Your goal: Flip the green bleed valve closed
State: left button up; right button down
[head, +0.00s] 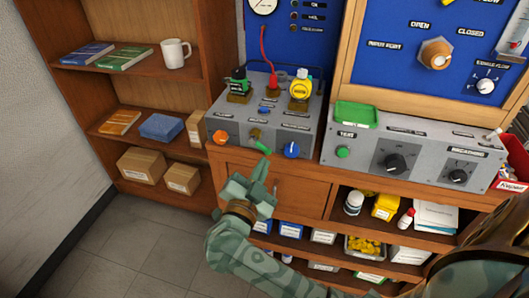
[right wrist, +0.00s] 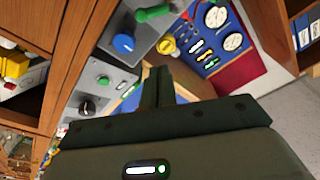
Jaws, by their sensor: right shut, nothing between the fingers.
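The green bleed valve lever (head: 261,146) is on the front face of the left grey box, between an orange knob and a blue knob. In the head view it slants down to the right. It also shows at the top of the right wrist view (right wrist: 153,13). My right gripper (head: 264,168) is just below the lever and in front of the cabinet, with its fingers shut and empty. Its fingers also show in the right wrist view (right wrist: 158,75), apart from the lever in that picture. My left gripper is not in view.
The orange knob (head: 220,137) and blue knob (head: 291,150) flank the lever closely. Green and yellow fittings (head: 300,87) and a red hose (head: 267,50) stand on top of the box. A second grey control box (head: 405,158) is to the right. The floor at left is clear.

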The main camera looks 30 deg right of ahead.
aim_at(261, 146)
jog(key=w+d+b, duration=0.1)
jog(key=w+d, duration=0.1)
jog(key=w+d+f+b, duration=0.1)
jog(key=w+d, duration=0.1)
jog(key=w+d+b, duration=0.2)
jog(key=shift+w+d+f, duration=0.25)
jog(key=shift+w+f, duration=0.1)
jog(key=shift+w, duration=0.05)
jog(key=shift+w+a+f+b, duration=0.1)
jog(key=shift+a+f+b, duration=0.15)
jog(key=shift+b, duration=0.05)
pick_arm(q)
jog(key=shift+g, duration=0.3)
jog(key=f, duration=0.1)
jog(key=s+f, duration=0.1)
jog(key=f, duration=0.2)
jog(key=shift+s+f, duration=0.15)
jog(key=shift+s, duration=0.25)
